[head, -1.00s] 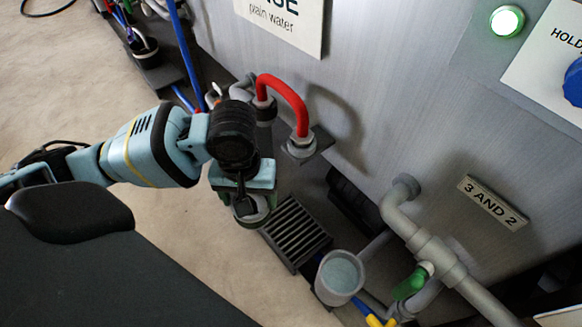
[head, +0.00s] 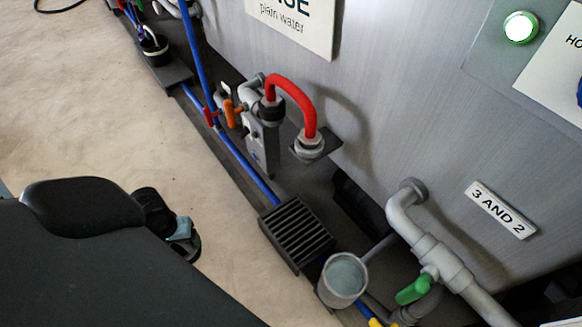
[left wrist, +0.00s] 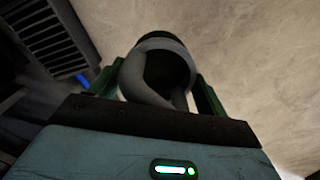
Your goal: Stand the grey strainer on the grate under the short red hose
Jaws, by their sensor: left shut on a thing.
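My left gripper (head: 189,242) shows only in part in the head view, beyond my dark body, low over the floor and left of the grate. In the left wrist view it is shut on a round, hollow grey thing (left wrist: 140,80), which looks like the grey strainer. Its far side and underside are hidden. The slatted grate (head: 297,232) is empty and lies at the foot of the tank wall; it also shows in the left wrist view (left wrist: 48,35). The short red hose (head: 291,92) arches above it, ending in a grey fitting. My right gripper is not in view.
A grey cup with a pale blue inside (head: 343,277) stands just right of the grate. Grey pipes (head: 420,240) with a green valve handle (head: 414,290) are farther right. A blue pipe (head: 240,165) runs along the floor edge. The beige floor is clear.

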